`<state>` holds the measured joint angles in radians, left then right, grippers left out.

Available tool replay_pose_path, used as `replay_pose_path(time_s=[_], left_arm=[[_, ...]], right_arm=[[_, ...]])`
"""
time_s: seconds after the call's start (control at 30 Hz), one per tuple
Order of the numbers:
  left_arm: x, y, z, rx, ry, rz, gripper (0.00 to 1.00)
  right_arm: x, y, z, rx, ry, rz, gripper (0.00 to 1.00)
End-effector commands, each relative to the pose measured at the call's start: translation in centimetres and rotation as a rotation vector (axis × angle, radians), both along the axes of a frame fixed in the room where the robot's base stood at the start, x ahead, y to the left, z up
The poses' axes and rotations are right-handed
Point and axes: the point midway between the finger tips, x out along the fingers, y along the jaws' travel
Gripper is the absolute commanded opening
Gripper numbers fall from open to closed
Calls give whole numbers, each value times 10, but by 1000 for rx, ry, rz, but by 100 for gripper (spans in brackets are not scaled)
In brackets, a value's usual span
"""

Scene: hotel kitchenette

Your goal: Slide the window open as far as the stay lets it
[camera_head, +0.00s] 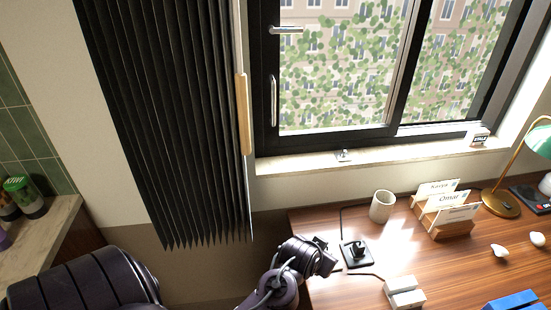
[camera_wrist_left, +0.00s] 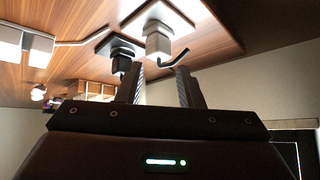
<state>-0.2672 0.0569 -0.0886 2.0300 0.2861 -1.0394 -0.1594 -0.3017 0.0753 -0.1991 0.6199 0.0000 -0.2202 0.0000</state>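The window (camera_head: 262,130) has a dark frame and two panes side by side at the upper right of the head view. Its left sash carries a horizontal silver lever (camera_head: 286,29) and, below it, a vertical silver pull handle (camera_head: 273,100). I cannot tell whether the sash stands slightly open. A small metal piece (camera_head: 344,155) is on the sill below; I cannot tell whether it is the stay. My left gripper (camera_head: 328,254) is low at the desk's left edge, well below the window. In the left wrist view its fingers (camera_wrist_left: 165,82) are apart and empty. My right gripper is not in view.
A black pleated screen (camera_head: 180,120) with a wooden handle (camera_head: 243,98) hangs left of the window. The desk (camera_head: 340,290) holds a black square device (camera_head: 356,252), white cup (camera_head: 382,206), card rack (camera_head: 452,229) and brass lamp (camera_head: 500,203). A small box (camera_head: 478,137) stands on the sill.

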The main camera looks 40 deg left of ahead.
Motion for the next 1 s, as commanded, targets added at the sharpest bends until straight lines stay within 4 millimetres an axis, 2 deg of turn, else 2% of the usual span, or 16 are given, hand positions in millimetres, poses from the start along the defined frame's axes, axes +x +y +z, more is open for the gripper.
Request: replay_pose_path(time_s=[0.03,0.17,0.27,0.3,0.4,0.53,0.6,0.7,0.83,1.0], left_arm=[[19,9,15,8,-61,32,33],[65,42,63,50,-245,146,33],[100,80,118,107,-421,280,33],[110,98,144,138,-494,349,33],[122,139,203,222,-640,527,33],[116,177,259,322,-746,735,33],[109,190,279,362,-770,820,33],[101,199,294,399,-784,897,33],[98,207,302,419,-786,933,33],[107,228,304,423,-786,935,33]], right_arm=[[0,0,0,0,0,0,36],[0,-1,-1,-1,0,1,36],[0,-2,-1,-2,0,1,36],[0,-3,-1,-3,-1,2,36],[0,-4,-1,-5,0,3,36],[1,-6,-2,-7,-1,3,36],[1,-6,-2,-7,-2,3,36],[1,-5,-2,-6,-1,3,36],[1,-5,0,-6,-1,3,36],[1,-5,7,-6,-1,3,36]])
